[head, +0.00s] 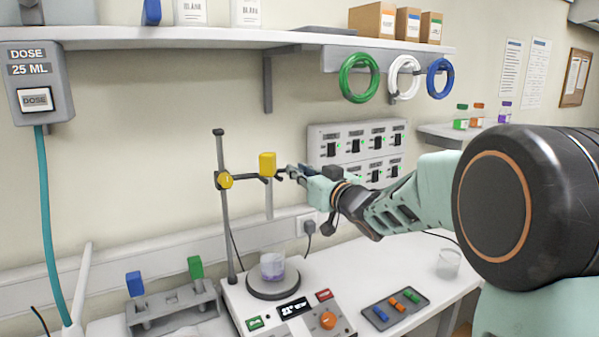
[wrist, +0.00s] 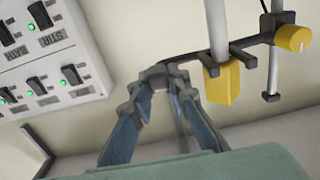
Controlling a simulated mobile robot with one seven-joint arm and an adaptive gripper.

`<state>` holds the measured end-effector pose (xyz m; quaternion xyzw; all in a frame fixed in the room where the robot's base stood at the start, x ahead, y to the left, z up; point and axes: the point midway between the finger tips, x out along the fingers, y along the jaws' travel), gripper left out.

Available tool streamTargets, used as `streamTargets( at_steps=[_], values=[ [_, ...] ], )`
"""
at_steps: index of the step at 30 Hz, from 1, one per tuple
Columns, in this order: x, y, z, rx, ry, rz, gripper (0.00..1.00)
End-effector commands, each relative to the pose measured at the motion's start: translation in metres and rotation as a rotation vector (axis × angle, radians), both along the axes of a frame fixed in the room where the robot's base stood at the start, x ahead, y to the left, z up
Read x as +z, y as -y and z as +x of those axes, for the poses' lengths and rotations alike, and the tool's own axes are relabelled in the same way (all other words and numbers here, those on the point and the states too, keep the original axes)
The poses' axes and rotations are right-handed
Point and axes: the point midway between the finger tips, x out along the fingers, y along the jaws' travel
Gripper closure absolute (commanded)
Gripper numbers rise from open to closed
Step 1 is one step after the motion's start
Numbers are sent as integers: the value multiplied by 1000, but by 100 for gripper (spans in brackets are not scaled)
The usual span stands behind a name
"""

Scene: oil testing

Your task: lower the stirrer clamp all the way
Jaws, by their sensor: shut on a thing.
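The stirrer clamp is a dark horizontal bar (wrist: 195,57) on an upright stand rod (head: 223,220). Its yellow knob (head: 226,181) sits at the rod, and a yellow block (head: 267,164) with a pale shaft hanging below sits further out. The clamp is high on the rod, with the shaft's lower end above a beaker (head: 272,266) of purple liquid on the hotplate (head: 290,310). My gripper (head: 284,173) reaches in from the right and is shut on the bar's outer end. In the wrist view my fingertips (wrist: 161,84) meet at that end and partly hide it.
A switch panel (head: 357,150) is on the wall behind my gripper. A rack (head: 175,310) with blue and green pieces stands left of the hotplate. A tray of small coloured pieces (head: 396,306) and an empty beaker (head: 448,264) are to the right. A shelf (head: 200,38) runs above.

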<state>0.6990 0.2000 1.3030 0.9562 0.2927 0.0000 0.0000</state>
Motion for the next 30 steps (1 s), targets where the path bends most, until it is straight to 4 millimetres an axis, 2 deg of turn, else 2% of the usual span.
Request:
streamTargets(
  at_steps=[10, 14, 30],
  values=[
    [-1, 0, 0, 0, 0, 0, 100],
    [-8, 0, 0, 0, -1, 0, 100],
    [-94, 0, 0, 0, -4, -1, 100]
  ],
)
